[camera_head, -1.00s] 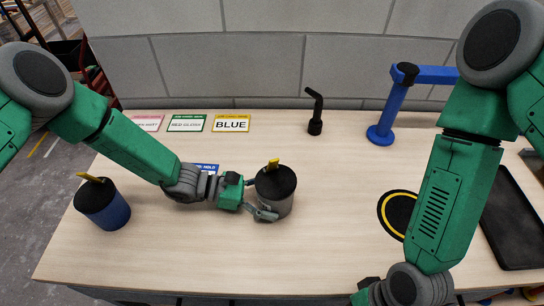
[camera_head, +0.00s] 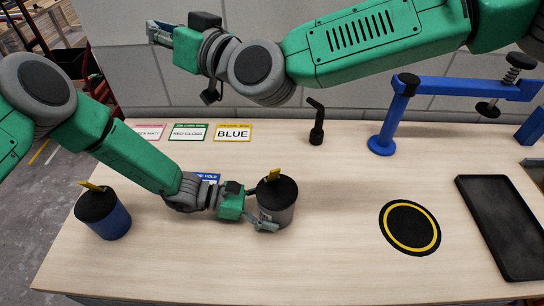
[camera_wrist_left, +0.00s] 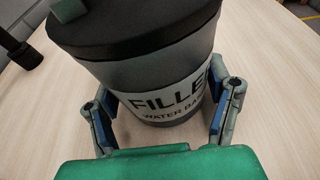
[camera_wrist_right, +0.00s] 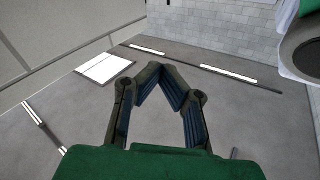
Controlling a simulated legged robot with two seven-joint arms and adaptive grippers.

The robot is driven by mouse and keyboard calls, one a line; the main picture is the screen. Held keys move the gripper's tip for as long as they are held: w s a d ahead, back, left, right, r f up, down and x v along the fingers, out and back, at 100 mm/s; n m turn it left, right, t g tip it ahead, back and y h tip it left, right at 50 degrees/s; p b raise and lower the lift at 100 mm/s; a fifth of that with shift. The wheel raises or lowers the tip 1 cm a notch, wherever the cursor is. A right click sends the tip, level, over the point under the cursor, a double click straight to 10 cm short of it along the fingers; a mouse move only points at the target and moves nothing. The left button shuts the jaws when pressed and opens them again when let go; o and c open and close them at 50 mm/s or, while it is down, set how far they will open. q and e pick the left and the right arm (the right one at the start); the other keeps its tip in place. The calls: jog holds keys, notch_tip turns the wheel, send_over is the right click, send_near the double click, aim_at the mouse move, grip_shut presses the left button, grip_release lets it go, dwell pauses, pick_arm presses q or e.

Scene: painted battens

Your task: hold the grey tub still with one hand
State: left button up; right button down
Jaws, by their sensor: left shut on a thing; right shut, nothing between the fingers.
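The grey tub (camera_head: 279,212) stands upright on the table, with a black lid and a yellow tab on top. In the left wrist view the tub (camera_wrist_left: 150,70) shows a label reading "FILLE…" and "WATER BA…", partly cut off. My left gripper (camera_head: 266,217) is shut on the tub, with one finger at either side of its lower body in the left wrist view (camera_wrist_left: 165,118). My right gripper (camera_head: 150,33) is raised high at the upper left, well above the table. It is shut and empty in the right wrist view (camera_wrist_right: 160,70).
A blue tub (camera_head: 108,222) with a black lid stands at the left. Label cards (camera_head: 232,132) lie at the back. A black angled tool (camera_head: 316,122) and a blue stand (camera_head: 385,140) are behind. A yellow-ringed black mat (camera_head: 410,250) and a black tray (camera_head: 500,225) lie right.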

jog(key=w+d+m+t+h, duration=0.6)
jog(key=w+m+h, duration=0.2)
jog(key=w, duration=0.3)
jog(key=w+d+f+m+g+h, duration=0.3)
jog(key=w+d+f+m+h, duration=0.25)
jog(key=d+m+h, duration=0.3)
jog(key=s+d+f+m+g+h, duration=0.3)
jog(key=s+d+f+m+g, duration=0.15)
jog(key=f+g, duration=0.25)
jog(key=s+a+f+g+y, duration=0.1)
jog(key=s+a+g+y, duration=0.1)
jog(key=s+g, duration=0.7)
jog(key=shift+s+a+m, duration=0.4)
jog(key=shift+s+a, duration=0.2)
jog(key=shift+s, duration=0.6)
